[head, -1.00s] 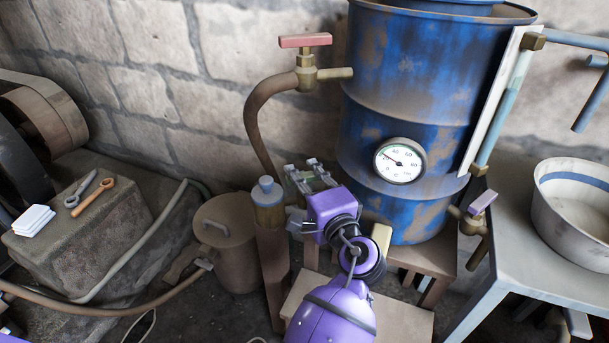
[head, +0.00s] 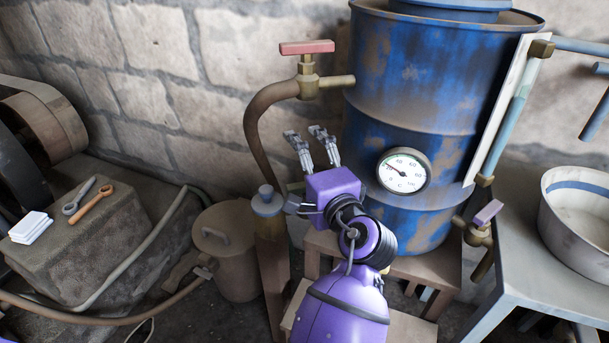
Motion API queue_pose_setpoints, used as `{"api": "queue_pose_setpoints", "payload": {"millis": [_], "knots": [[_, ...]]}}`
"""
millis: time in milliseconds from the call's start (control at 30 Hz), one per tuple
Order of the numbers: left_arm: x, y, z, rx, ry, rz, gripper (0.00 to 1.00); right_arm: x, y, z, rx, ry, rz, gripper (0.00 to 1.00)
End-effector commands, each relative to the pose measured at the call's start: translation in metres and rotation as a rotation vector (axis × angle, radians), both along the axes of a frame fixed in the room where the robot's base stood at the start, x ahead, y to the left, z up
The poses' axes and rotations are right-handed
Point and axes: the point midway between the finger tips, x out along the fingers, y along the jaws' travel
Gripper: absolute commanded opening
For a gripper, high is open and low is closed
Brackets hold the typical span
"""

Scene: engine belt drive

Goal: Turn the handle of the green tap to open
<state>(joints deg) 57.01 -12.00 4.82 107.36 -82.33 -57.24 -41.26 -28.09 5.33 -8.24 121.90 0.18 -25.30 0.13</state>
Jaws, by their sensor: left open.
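I see no tap with a green handle. One brass tap (head: 308,82) with a pinkish-red bar handle (head: 307,48) sticks out of the upper left side of the blue drum (head: 400,105); a brown hose curves down from it. Another tap (head: 478,234) with a purple handle (head: 488,213) is low on the drum's right side. My left gripper (head: 307,134) is open and empty, fingers pointing up, below the red-handled tap and apart from it. My right gripper is not in view.
A gauge (head: 404,171) is on the drum's front. A lidded pot (head: 226,250) and a stone block (head: 95,225) with tools are at left. A basin (head: 578,215) is on the grey table at right.

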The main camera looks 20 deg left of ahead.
Motion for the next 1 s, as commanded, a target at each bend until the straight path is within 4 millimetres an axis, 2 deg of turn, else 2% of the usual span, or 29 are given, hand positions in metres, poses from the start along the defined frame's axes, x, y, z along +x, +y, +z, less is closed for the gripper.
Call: {"api": "queue_pose_setpoints", "payload": {"millis": [33,100,200,400,433,567,1000], "knots": [[0.0,-0.007,0.042,0.023,-0.061,-0.013,0.76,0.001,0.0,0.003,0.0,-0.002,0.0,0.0],[0.0,-0.007,0.047,0.023,-0.061,-0.013,0.79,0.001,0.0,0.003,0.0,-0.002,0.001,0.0],[0.0,-0.007,0.05,0.024,-0.06,-0.013,0.79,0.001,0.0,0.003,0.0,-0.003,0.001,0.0],[0.0,-0.007,0.052,0.024,-0.061,-0.013,0.79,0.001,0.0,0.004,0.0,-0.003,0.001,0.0],[0.0,-0.001,0.019,0.005,0.002,-0.002,0.79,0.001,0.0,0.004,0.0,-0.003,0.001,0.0],[-0.002,-0.003,0.019,0.005,0.002,-0.002,0.72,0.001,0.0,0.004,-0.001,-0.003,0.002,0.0],[-0.024,-0.024,0.018,0.001,0.003,-0.003,0.66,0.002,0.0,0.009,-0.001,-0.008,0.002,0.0]]}}
